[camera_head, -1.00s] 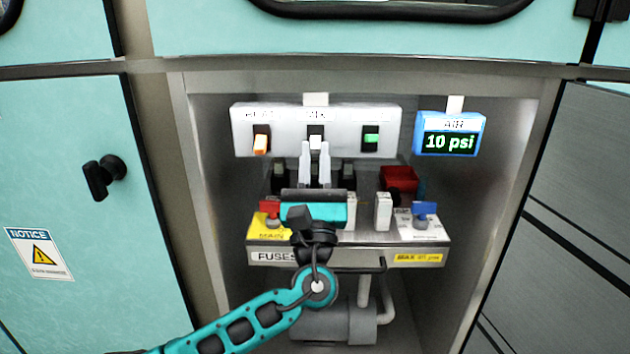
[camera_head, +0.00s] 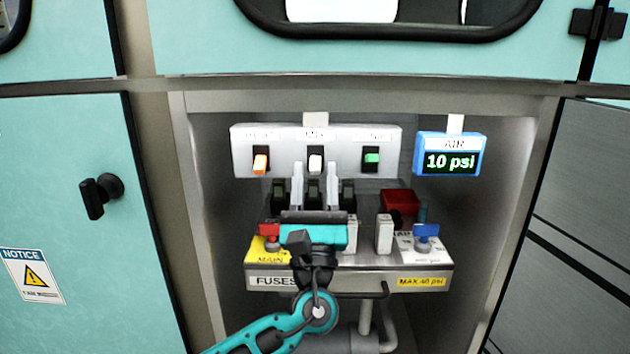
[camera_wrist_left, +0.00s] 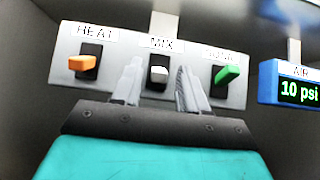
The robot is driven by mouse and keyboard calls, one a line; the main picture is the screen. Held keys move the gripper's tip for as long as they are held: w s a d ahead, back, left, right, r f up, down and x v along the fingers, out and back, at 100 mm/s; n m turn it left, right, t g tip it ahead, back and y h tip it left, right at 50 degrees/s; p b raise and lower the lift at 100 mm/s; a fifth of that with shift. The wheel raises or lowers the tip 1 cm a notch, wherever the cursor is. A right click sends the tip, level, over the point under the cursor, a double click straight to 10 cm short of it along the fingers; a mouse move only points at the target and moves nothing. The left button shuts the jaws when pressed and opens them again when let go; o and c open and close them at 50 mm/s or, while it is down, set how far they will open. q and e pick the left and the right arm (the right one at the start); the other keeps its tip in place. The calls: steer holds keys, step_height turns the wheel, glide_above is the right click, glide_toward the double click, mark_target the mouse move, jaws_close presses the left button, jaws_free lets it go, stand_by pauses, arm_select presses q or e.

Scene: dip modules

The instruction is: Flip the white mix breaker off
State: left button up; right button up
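The white MIX breaker (camera_head: 315,163) is the middle switch on a grey panel (camera_head: 340,170); it also shows in the left wrist view (camera_wrist_left: 158,73). I cannot tell for sure whether its lever is up or down. My left gripper (camera_head: 314,168) is open, with its fingertips just below and to either side of the white lever in the head view. In the left wrist view, the fingertips (camera_wrist_left: 158,75) stand apart with the lever seen between them. Contact is not visible. My right gripper is not in view.
The orange HEAT switch (camera_head: 260,163) is at the left and a green switch (camera_head: 372,158) at the right. A blue AIR display (camera_head: 448,154) reads 10 psi. Below are a fuse box (camera_head: 350,278), red and blue valve handles (camera_head: 426,231) and a red block (camera_head: 400,200). Cabinet walls close in both sides.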

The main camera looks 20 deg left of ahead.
arm_select(q)
steer(key=v, duration=1.3)
